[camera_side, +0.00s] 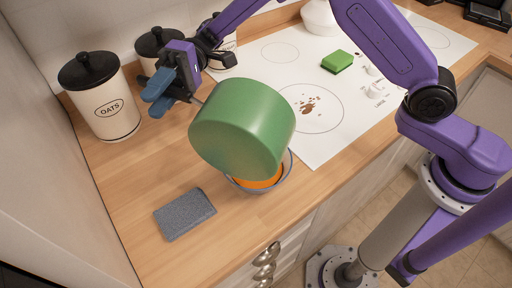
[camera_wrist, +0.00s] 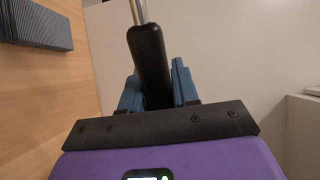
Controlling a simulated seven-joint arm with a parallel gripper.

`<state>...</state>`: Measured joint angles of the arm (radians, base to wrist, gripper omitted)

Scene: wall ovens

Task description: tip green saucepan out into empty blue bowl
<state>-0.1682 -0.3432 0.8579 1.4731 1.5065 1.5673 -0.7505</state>
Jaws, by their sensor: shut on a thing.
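The green saucepan (camera_side: 242,128) is tilted far over in the side view, its base and outer wall toward the camera and its mouth hidden. My gripper (camera_side: 163,88) is at the upper left of the pan. In the wrist view my gripper (camera_wrist: 157,90) is shut on the saucepan's black handle (camera_wrist: 150,58). The blue bowl (camera_side: 287,172) stands on the wooden counter under the pan and is mostly covered by it. Something orange (camera_side: 262,180) shows in the bowl below the pan's edge. The pan's inside cannot be seen.
A grey block (camera_side: 185,213) lies on the counter left of the bowl. Canisters, one marked OATS (camera_side: 103,98), stand along the wall. A white hob (camera_side: 330,115) with brown spots and a green sponge (camera_side: 338,62) is at the right. The counter's front edge is near the bowl.

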